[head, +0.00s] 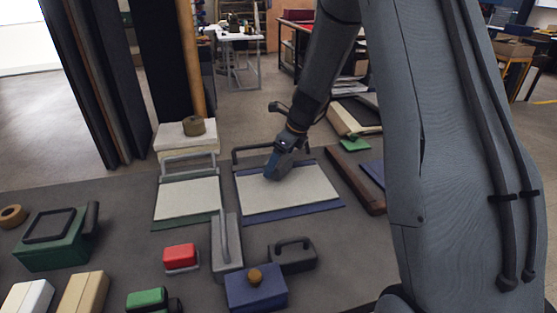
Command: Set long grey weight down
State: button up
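A long grey weight with a raised bar handle (226,242) lies lengthwise on the dark table, between the green-edged board and the blue-edged board. My gripper (272,172) is farther back and to the right, low over the back part of the blue-edged board (325,206) with its pale panel. It is apart from the long grey weight. Its fingertips are small and partly hidden by the wrist, so I cannot tell if they are open or shut, or touching the panel. A shorter dark grey weight with a handle (293,256) sits right of the long one.
A green-edged board (165,222) is left. A red block (180,256), a blue block with a knob (256,290) and a green box (50,250) stand near the front. A brown bar (357,185) lies right of the blue-edged board. The front is crowded.

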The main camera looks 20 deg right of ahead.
jog(key=o, duration=2.1)
jog(key=shift+r, duration=0.1)
jog(key=v, duration=1.2)
jog(key=shift+b, duration=0.45)
